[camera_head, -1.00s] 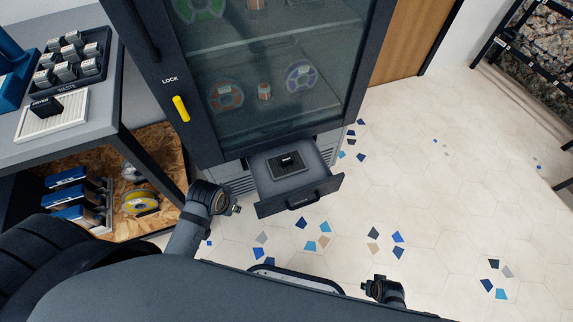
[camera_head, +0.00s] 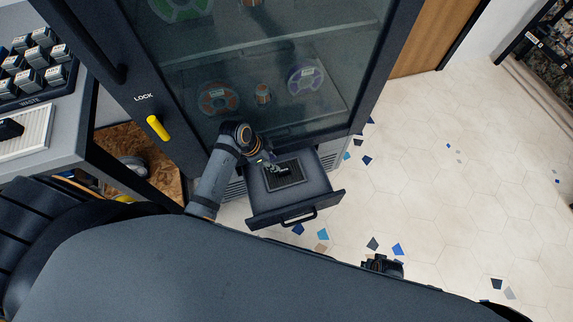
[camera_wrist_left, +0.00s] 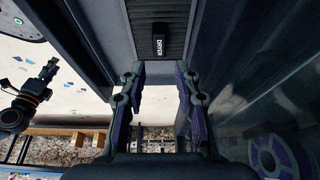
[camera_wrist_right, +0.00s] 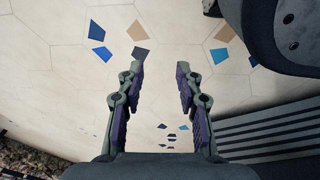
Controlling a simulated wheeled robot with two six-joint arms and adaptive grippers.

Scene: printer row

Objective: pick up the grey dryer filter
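The grey dryer filter (camera_head: 291,178) is a dark ribbed panel lying in the open drawer (camera_head: 322,199) at the foot of the cabinet. In the left wrist view the filter (camera_wrist_left: 176,43) shows at the top centre, with a black handle (camera_wrist_left: 159,40) labelled DRYER. My left gripper (camera_head: 275,167) is over the drawer and partly hides the filter in the head view. In its wrist view its fingers (camera_wrist_left: 160,70) are open and empty, with the handle ahead between their tips. My right gripper (camera_wrist_right: 160,70) is open and empty above the tiled floor.
The tall glass-door cabinet (camera_head: 270,55) with a yellow lock handle (camera_head: 158,127) stands behind the drawer. A workbench at left holds a black tray of several labelled blocks (camera_head: 34,69) and a white ribbed panel (camera_head: 35,132). The floor (camera_head: 450,200) at right is clear.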

